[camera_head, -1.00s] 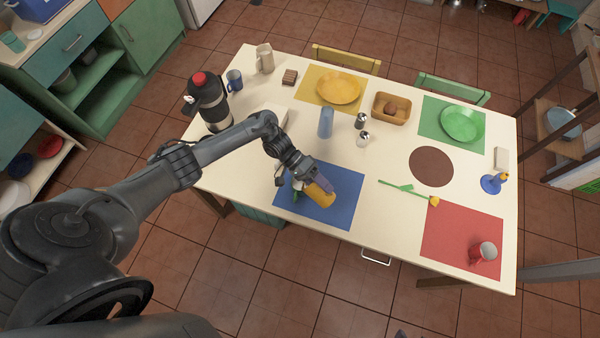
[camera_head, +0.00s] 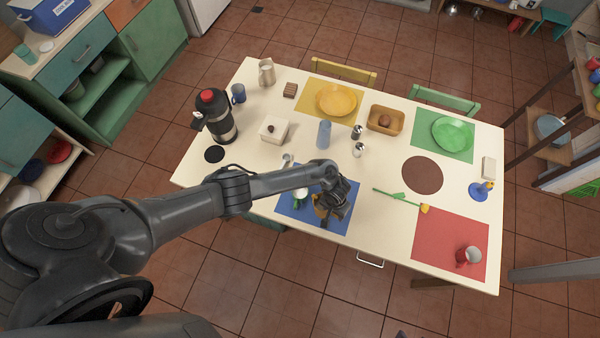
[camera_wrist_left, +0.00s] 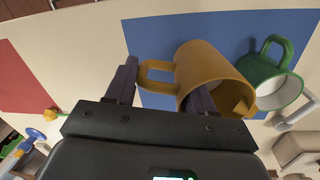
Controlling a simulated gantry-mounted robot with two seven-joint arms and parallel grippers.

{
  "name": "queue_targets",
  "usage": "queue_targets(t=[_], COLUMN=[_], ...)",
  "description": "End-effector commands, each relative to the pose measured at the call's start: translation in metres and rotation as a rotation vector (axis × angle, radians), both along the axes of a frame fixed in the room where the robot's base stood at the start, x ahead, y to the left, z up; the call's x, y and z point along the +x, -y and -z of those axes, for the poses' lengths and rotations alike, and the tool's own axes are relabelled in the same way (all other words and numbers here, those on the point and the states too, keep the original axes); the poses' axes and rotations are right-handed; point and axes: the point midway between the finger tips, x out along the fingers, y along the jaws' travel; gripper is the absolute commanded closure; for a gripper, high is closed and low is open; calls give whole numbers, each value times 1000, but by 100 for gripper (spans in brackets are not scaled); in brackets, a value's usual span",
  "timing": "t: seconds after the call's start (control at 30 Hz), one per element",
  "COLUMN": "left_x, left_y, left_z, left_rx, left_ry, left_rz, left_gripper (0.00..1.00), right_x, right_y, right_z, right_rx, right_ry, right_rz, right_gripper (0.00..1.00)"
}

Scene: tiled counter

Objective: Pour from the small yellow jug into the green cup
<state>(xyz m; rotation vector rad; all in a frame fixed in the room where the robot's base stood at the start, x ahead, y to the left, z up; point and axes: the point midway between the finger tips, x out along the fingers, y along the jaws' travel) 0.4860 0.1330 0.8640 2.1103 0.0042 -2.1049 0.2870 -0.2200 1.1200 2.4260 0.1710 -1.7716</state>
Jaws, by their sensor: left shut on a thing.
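The small yellow jug (camera_wrist_left: 205,70) is beside the green cup in the left wrist view. My left gripper (camera_wrist_left: 160,90) is shut on its handle, which lies between the fingers. The jug's mouth faces the lower right of that view; I cannot tell its exact tilt. In the head view my left gripper (camera_head: 326,212) hides most of the jug. The green cup (camera_wrist_left: 265,65) stands on the blue mat, its pale inside showing, slightly apart from the jug. In the head view the cup (camera_head: 299,197) is just left of the gripper. My right gripper is out of view.
The blue mat (camera_head: 337,229) lies at the table's front edge. A spoon (camera_head: 287,160), a blue-grey tumbler (camera_head: 324,134) and two shakers (camera_head: 358,150) stand or lie behind it. A green-stemmed flower (camera_head: 400,199) lies to the right. A white box (camera_head: 273,130) is back left.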

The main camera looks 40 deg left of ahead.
Motion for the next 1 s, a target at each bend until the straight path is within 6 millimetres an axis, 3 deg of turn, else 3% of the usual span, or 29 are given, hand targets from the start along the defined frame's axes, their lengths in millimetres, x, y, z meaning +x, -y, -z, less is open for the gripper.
queue_targets(t=[0.07, 0.17, 0.2, 0.57, 1.0], left_x=[1, 3, 2, 3, 2], left_y=[16, 25, 22, 22, 22], left_z=[22, 30, 21, 19, -20], left_rx=[56, 119, 119, 114, 114], left_ry=[-7, -14, -16, -13, -14], left_rz=[3, 1, -2, 0, 2], left_gripper=[93, 93, 93, 93, 93], right_x=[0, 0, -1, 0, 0], right_y=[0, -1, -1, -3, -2], right_z=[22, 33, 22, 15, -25], right_rx=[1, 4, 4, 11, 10], right_ry=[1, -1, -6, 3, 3], right_rz=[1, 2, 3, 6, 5], right_gripper=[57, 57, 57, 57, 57])
